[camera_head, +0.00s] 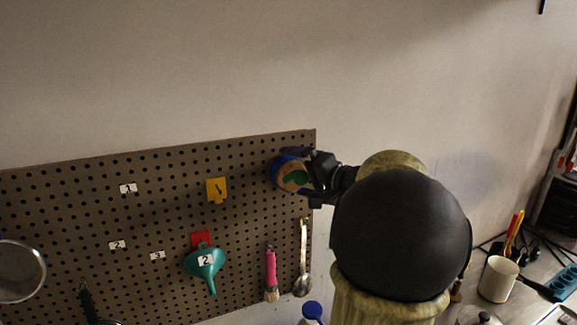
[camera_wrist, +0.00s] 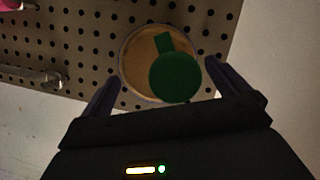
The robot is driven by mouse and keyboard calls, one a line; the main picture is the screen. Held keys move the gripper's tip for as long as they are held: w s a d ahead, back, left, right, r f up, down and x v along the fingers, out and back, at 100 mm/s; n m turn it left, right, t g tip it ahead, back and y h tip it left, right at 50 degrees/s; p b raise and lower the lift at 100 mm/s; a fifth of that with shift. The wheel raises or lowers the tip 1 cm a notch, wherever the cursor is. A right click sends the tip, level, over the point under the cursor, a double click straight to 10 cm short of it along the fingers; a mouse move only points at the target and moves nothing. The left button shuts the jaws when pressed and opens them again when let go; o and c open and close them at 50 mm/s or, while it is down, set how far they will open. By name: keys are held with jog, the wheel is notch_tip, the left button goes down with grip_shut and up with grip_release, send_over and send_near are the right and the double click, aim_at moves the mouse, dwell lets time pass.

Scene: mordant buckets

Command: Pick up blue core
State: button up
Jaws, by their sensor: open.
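The blue core (camera_head: 276,168) is a round, blue-rimmed piece at the upper right of the pegboard. In the wrist view its tan face (camera_wrist: 134,62) looks towards me. A green piece (camera_wrist: 174,76) with a round end and a short stem lies across that face and covers part of it. My gripper (camera_head: 298,173) is open at the core. In the wrist view the fingers (camera_wrist: 164,70) stand on either side of the core's near part. I cannot tell whether they touch it.
The pegboard (camera_head: 150,210) also holds a yellow tag (camera_head: 217,189), a teal funnel (camera_head: 205,265), a pink-handled brush (camera_head: 271,272), a spoon (camera_head: 303,260) and a strainer (camera_head: 18,272). A white cup (camera_head: 498,280) stands on the bench at right. Bare wall lies above.

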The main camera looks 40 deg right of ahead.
jog(key=shift+w, duration=0.2)
jog(key=shift+s, duration=0.1)
jog(key=shift+c, duration=0.4)
jog(key=c, duration=1)
jog(key=shift+o, duration=0.2)
jog(key=shift+f+b, duration=0.15)
jog(key=shift+b, duration=0.7)
